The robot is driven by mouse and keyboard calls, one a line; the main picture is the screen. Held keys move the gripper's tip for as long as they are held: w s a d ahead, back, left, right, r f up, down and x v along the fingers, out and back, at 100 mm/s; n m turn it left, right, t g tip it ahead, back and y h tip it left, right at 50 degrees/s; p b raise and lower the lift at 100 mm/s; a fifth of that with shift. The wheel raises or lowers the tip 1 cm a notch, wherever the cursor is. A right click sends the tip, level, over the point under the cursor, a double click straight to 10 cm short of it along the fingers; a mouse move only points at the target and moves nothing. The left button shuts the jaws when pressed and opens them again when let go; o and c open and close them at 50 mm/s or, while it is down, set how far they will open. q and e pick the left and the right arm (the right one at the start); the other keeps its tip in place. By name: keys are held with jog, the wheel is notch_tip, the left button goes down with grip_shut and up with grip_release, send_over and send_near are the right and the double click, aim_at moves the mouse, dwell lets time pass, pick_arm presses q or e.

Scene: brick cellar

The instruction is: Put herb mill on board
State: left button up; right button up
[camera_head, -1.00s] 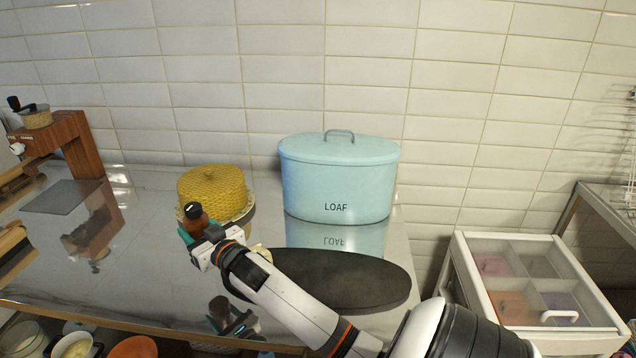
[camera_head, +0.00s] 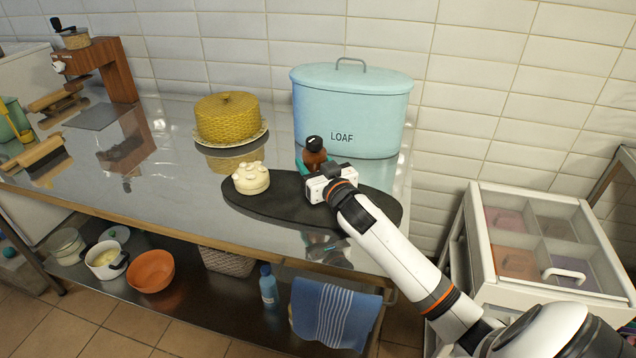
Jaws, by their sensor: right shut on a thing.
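The herb mill (camera_head: 315,156), brown with a black top, stands upright in my right gripper (camera_head: 314,168). The gripper's teal fingers are shut on it. The board (camera_head: 275,208) is a dark oval slab on the metal counter. The mill and gripper are over the board's back right part. I cannot tell whether the mill's base touches the board, as the gripper hides it. My left gripper is out of view.
A cream cake-like thing (camera_head: 251,178) sits on the board's left part. A blue loaf bin (camera_head: 350,110) stands just behind the mill. A yellow woven dome (camera_head: 227,118) is at the back left. A drawer cabinet (camera_head: 540,240) stands at the right.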

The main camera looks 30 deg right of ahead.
jog(key=shift+f, duration=2.2)
jog(key=shift+f+b, duration=0.15)
jog(key=shift+b, duration=0.2)
jog(key=o, duration=1)
jog(key=shift+o, duration=0.2)
